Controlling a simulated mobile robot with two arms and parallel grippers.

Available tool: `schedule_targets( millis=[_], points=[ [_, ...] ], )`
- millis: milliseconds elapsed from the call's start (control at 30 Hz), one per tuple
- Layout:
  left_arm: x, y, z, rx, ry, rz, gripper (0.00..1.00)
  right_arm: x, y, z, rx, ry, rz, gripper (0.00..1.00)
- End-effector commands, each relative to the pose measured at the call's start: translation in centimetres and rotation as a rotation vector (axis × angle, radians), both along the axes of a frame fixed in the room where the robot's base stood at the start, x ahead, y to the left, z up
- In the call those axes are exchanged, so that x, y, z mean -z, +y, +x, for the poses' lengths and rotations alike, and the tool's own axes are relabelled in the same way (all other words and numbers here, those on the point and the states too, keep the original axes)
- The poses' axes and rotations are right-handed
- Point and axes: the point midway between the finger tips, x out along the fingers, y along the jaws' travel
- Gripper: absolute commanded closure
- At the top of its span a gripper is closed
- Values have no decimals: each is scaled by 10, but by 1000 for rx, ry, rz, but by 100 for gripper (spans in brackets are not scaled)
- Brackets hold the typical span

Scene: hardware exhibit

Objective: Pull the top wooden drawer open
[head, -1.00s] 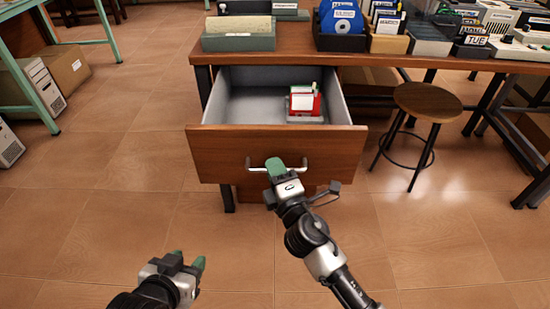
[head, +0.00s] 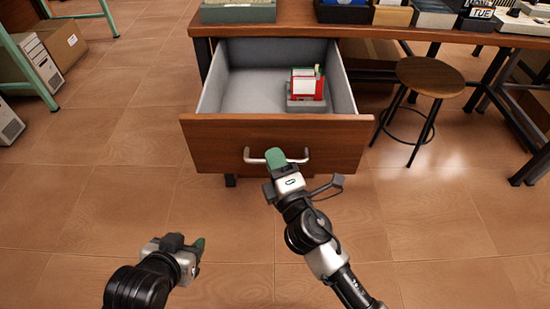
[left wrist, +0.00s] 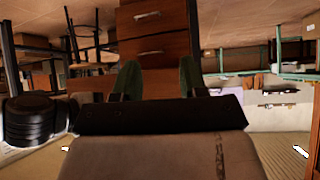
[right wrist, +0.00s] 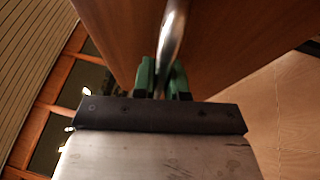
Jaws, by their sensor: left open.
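The wooden drawer (head: 215,140) stands pulled out far from under the wooden desk, showing its grey inside. Its curved metal handle (head: 253,158) crosses the front. My right gripper (head: 276,160) is at the middle of the handle. In the right wrist view, the green fingers of my right gripper (right wrist: 163,78) close on either side of the metal bar (right wrist: 173,35). My left gripper (head: 190,245) is low at the left, away from the drawer. In the left wrist view, the fingers of my left gripper (left wrist: 158,80) are apart with nothing between them.
A red and white object (head: 305,86) sits at the back right inside the drawer. The wooden desk (head: 290,30) carries boxes and trays. A round stool (head: 430,77) stands to the right. The tiled floor (head: 110,195) in front is clear.

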Motion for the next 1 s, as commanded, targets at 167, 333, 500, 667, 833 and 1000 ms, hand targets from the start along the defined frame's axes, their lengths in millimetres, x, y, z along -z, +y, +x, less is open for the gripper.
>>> schedule_targets(
  millis=[167,333,500,667,833,1000],
  points=[
    [-1,0,1,0,-4,-1,57,1,0,0,0,1,0,63],
    [-3,0,3,0,-11,-1,57,0,0,0,0,1,0,63],
    [-4,0,5,1,-19,-2,57,2,-2,-4,0,2,0,63],
    [-5,-2,8,2,-50,-8,57,7,-10,-24,0,4,0,63],
    [-14,-9,21,15,-171,-40,57,14,-23,-56,0,5,1,63],
    [-31,-16,35,24,-325,-76,57,18,-34,-81,0,4,1,63]
  ],
)
